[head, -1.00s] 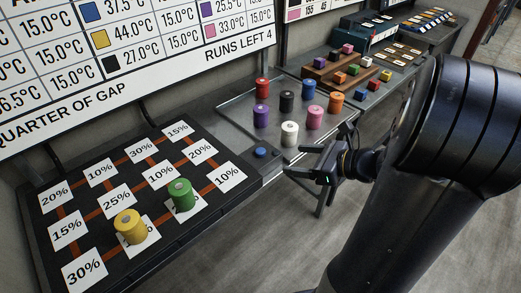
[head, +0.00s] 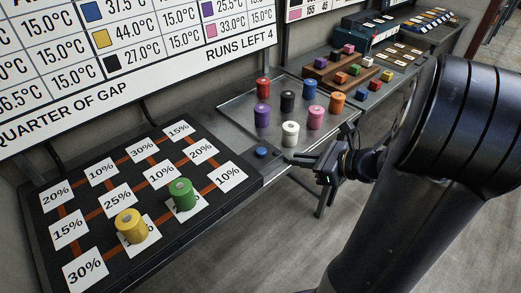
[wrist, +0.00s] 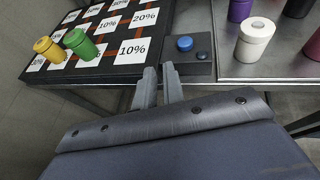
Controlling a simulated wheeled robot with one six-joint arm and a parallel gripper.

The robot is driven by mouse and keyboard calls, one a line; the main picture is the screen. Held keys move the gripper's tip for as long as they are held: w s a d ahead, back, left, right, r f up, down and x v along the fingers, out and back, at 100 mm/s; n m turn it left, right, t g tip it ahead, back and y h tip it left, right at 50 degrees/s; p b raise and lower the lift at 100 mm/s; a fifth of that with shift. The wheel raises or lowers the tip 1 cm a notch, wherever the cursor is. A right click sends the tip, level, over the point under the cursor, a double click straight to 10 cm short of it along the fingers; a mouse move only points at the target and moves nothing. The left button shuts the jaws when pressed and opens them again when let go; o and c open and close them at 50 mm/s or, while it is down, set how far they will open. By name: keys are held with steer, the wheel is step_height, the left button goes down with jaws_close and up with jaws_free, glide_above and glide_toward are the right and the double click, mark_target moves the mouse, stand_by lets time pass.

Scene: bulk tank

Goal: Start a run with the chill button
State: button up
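The chill button, a round blue button (head: 262,152), sits on a small dark box between the black board and the metal tray. It also shows in the wrist view (wrist: 185,43), just beyond my fingertips. My gripper (head: 287,161) is to the right of the button in the head view, apart from it. In the wrist view my gripper (wrist: 160,71) has its two fingers close together, with only a narrow gap and nothing between them. The button's top is uncovered in both views.
The black board (head: 98,262) bears percentage cards, a yellow cylinder (head: 130,226) and a green cylinder (head: 182,194). The metal tray (head: 238,118) holds several coloured cylinders, with a white one (head: 290,133) near the button. A wall chart (head: 130,60) reads "RUNS LEFT 4".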

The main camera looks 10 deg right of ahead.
jaws_close()
steer(key=shift+w, duration=0.1)
stand_by(0.8)
